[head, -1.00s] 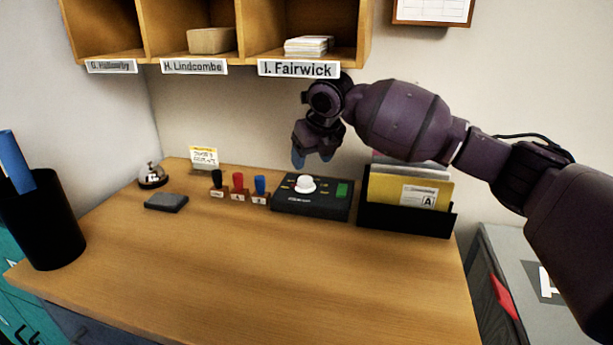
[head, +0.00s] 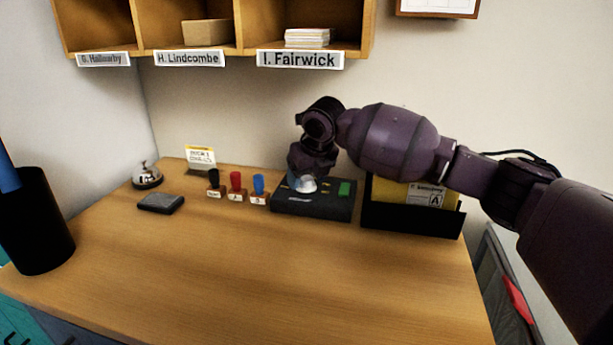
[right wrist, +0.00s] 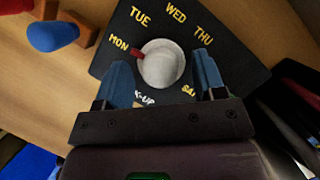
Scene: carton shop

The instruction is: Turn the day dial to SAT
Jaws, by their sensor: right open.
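The day dial is a white round knob on a black box; it shows in the head view (head: 305,184) and in the right wrist view (right wrist: 161,64). The red mark on the knob points toward MON. TUE, WED and THU are readable around it, and part of SAT shows at its lower right. My right gripper (right wrist: 165,80) is open, with one blue finger on each side of the knob. In the head view it comes down onto the box (head: 320,205) from above. I cannot tell whether the fingers touch the knob. My left gripper is not in view.
Black, red and blue stamps (head: 236,183) stand just left of the box. A black file holder (head: 410,219) stands close on its right. A pigeonhole shelf (head: 355,40) hangs above. The front of the desk (head: 270,270) is clear.

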